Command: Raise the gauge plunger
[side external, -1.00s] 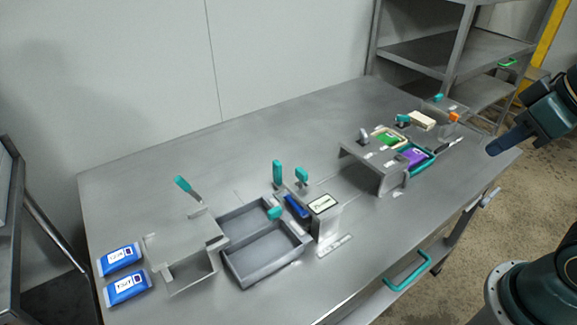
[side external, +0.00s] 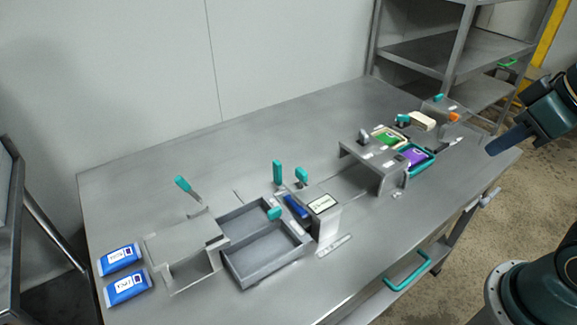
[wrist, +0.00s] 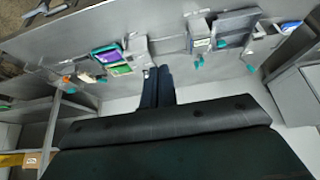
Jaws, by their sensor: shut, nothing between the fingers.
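A grey block with a small display face (side external: 323,203) stands near the middle of the bench and looks like the gauge. A dark blue piece (side external: 295,206) sits at its left side, and upright teal handles (side external: 278,172) stand behind it. I cannot tell which part is the plunger. My gripper (side external: 494,149) is at the right, above the bench's right end and well apart from the gauge. Its two dark fingers lie together, shut and empty; they also show in the wrist view (wrist: 157,72).
A grey divided tray (side external: 265,275) lies left of the gauge, with a teal-handled fixture (side external: 180,240) and blue pouches (side external: 122,258) beyond. A grey stand (side external: 375,170) with green and purple packs is to its right. The rear bench is clear. Shelving (side external: 450,45) stands behind.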

